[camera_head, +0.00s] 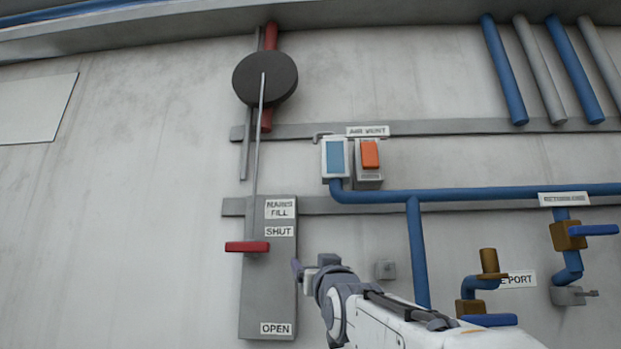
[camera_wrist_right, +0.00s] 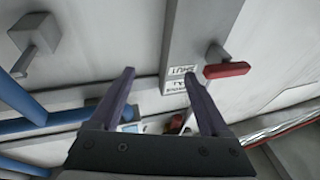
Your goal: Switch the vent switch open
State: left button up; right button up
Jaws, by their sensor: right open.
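The vent switch is an orange rocker (camera_head: 370,154) on a grey box, under an "AIR VENT" label (camera_head: 367,131), on the wall. A white box with a blue face (camera_head: 335,157) sits just left of it. My right gripper (camera_head: 311,265) is below and to the left of the switch, clearly apart from it, beside the grey lever panel (camera_head: 267,312). In the right wrist view its two purple fingers (camera_wrist_right: 158,73) are spread with nothing held between them. In that view I cannot make out the switch for certain. My left gripper is not in view.
A red lever handle (camera_head: 247,246) sticks out left of my right gripper, near the "SHUT" label; it also shows in the wrist view (camera_wrist_right: 227,70). Blue pipes (camera_head: 470,194) run right from below the switch. Valves with blue handles (camera_head: 594,230) are at right.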

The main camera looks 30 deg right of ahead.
aim_at(370, 152)
jog(key=s+d+r+m+t+h, duration=0.1)
jog(key=s+d+r+h, duration=0.25)
jog(key=r, duration=0.25)
jog(key=s+d+r+m+h+p, duration=0.1)
jog(key=s+d+r+h, duration=0.1)
jog(key=s+r+h, duration=0.3)
jog(key=s+d+r+m+t+h, duration=0.1)
jog(key=s+d+r+m, duration=0.15)
jog(key=r, duration=0.45)
jog(key=shift+n+y, duration=0.35)
jog(key=shift+n, duration=0.1)
jog(key=p+x, duration=0.7)
jog(key=x, duration=0.1)
jog(key=shift+w+d+r+p, duration=0.1)
jog(key=shift+w+d+p, duration=0.2)
jog(key=shift+d+p, duration=0.1)
jog(key=shift+w+d+r+p, duration=0.3)
jog(key=shift+w+r+p, duration=0.1)
jog(key=shift+w+p, duration=0.1)
